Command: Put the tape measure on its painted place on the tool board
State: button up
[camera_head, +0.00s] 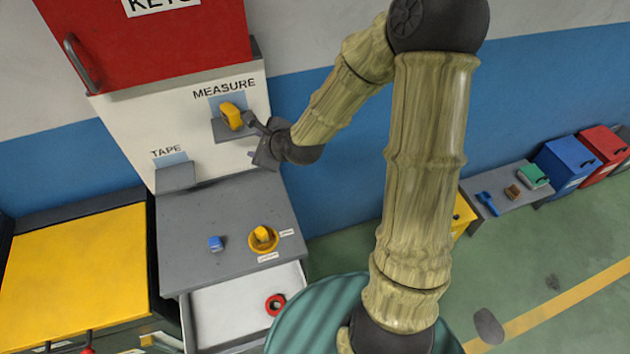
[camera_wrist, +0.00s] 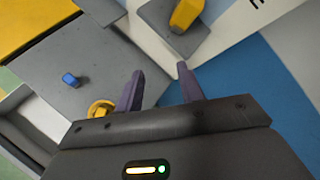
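The yellow tape measure (camera_head: 231,116) sits on a small grey shelf (camera_head: 236,133) under the word MEASURE on the white tool board (camera_head: 135,122). The wrist view shows the yellow tape measure (camera_wrist: 185,14) at the top, on its grey shelf (camera_wrist: 172,38). A blue-grey painted patch (camera_head: 216,103) shows behind it. My gripper (camera_head: 257,140) is just right of the shelf, with its fingers spread. In the wrist view, my gripper (camera_wrist: 160,72) has both fingers apart and nothing between them. The tape measure lies beyond the fingertips, not touched as far as I can see.
The grey cabinet top (camera_head: 190,215) holds a blue block (camera_head: 216,243) and a yellow dish (camera_head: 254,245) with a yellow object in it. The open drawer (camera_head: 220,310) holds a red ring (camera_head: 275,304). A red cabinet (camera_head: 165,45) hangs above. An empty TAPE shelf (camera_head: 175,176) stands at left.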

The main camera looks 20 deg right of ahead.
jog(key=s+d+n+g+h, duration=0.2)
jog(key=s+d+n+g, duration=0.1)
jog(key=s+n, duration=0.6)
jog(key=s+d+r+n+g+h, duration=0.1)
jog(key=s+d+n+g, duration=0.3)
jog(key=s+n, duration=0.6)
jog(key=d+n+h, duration=0.1)
jog(key=d+n, duration=0.1)
jog(key=n, duration=0.2)
jog(key=shift+r+n, duration=0.3)
jog(key=shift+n, duration=0.1)
jog(key=shift+f, duration=0.1)
jog(key=b+x, duration=0.4)
jog(key=b, duration=0.1)
jog(key=shift+s+d+f, duration=0.1)
jog(key=shift+s+f, duration=0.25)
jog(key=shift+f, duration=0.05)
jog(key=shift+s+r, duration=0.1)
jog(key=shift+s, duration=0.05)
